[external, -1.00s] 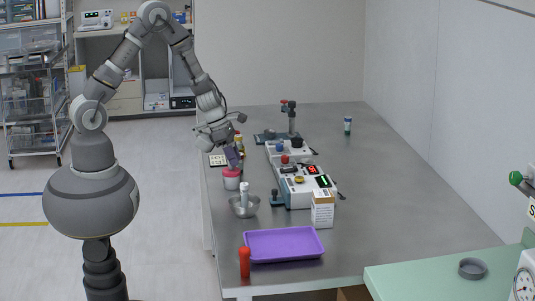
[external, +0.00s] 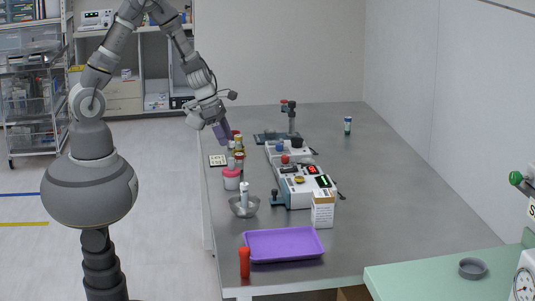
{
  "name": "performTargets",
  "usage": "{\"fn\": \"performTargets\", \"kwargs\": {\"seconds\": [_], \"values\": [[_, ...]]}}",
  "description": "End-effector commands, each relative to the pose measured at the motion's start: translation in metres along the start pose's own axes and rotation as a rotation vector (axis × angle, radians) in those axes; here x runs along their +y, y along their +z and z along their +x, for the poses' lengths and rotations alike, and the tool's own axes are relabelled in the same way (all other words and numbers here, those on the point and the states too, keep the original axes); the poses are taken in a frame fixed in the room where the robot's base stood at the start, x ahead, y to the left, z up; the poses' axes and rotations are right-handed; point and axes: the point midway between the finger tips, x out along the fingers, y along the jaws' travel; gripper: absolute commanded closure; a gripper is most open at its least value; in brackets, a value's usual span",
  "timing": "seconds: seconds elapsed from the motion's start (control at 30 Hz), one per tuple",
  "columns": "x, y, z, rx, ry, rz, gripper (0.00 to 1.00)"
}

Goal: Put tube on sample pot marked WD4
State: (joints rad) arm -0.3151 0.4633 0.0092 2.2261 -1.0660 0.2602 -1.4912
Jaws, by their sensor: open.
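My gripper (external: 221,134), with purple-grey fingers, is above and slightly left of a cluster of small pots at the bench's left side. It is open, and I see nothing held in it. The cluster includes a pot with a red-brown top (external: 239,157). A larger white pot with a pink-red lid (external: 231,177) stands just in front of it. Markings are too small to read, so I cannot tell which pot is WD4. I cannot make out for sure which thing is the tube; small items under the gripper are partly hidden.
A metal bowl with a white pestle-like piece (external: 243,207), a white instrument (external: 303,187), a small carton (external: 322,212), a purple tray (external: 284,244) and a red cylinder (external: 245,263) stand nearer. The bench's right side is clear.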

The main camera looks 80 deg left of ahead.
Motion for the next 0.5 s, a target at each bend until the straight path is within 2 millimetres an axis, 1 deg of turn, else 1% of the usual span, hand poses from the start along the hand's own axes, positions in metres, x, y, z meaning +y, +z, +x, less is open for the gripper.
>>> {"fn": "performTargets", "kwargs": {"seconds": [0.03, 0.1, 0.2, 0.3, 0.5], "values": [[0.000, 0.003, -0.016, -0.002, 0.001, 0.002, 0.43], [0.000, 0.002, -0.026, -0.001, 0.001, 0.002, 0.43], [0.000, 0.001, -0.037, 0.000, 0.000, 0.000, 0.43], [0.000, 0.000, -0.041, 0.000, 0.000, 0.000, 0.43], [0.000, 0.000, -0.041, 0.000, 0.000, 0.002, 0.43]]}}
